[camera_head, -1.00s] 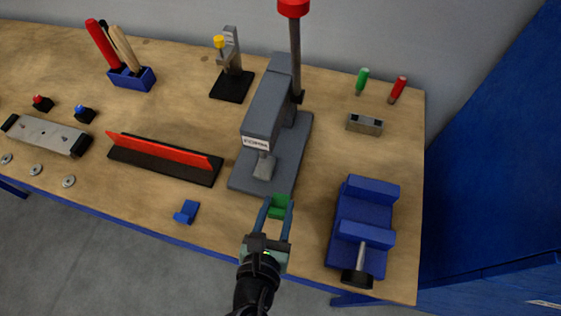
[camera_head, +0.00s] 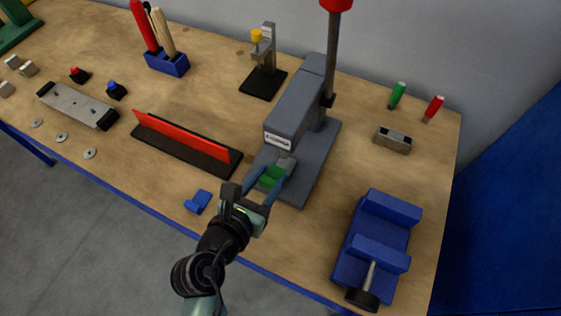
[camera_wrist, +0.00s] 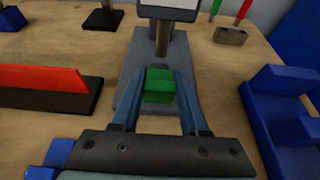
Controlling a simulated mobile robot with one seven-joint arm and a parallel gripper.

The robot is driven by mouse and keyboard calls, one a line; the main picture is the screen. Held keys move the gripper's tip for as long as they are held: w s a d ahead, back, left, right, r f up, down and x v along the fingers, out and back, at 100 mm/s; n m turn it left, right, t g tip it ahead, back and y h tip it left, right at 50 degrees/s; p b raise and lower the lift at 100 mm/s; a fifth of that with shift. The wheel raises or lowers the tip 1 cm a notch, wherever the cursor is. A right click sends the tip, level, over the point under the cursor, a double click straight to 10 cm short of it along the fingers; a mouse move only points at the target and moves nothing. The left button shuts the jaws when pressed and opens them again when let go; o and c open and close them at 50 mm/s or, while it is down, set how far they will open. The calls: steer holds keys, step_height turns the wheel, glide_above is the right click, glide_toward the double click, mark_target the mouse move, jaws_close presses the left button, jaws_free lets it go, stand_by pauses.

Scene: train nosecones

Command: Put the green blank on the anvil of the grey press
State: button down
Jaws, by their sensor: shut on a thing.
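The green blank (camera_head: 270,178) is between the fingers of my gripper (camera_head: 268,180), at the front of the grey press (camera_head: 297,112). In the wrist view the green blank (camera_wrist: 159,86) sits between the two blue fingertips (camera_wrist: 160,88), in front of the press's ram (camera_wrist: 162,40). My gripper is shut on it. The blank is over the front part of the press base (camera_head: 317,165), just below and in front of the ram. I cannot tell whether it touches the surface under it. The anvil is mostly hidden by the blank and fingers.
A blue vise (camera_head: 375,245) stands at the right front. A black-and-red bending brake (camera_head: 187,143) lies left of the press, and a small blue block (camera_head: 198,202) lies near the front edge. A grey block (camera_head: 393,139) stands behind right. The wood between press and vise is clear.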

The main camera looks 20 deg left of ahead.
mark_target(283, 156)
steer(key=w, duration=0.5)
steer(key=shift+w+d, duration=0.15)
step_height(283, 156, down, 4)
steer(key=shift+r, duration=0.2)
steer(key=shift+c, duration=2.1)
jaws_free()
steer(key=shift+f, duration=0.1)
steer(key=shift+r, duration=0.25)
steer(key=v, duration=1.2)
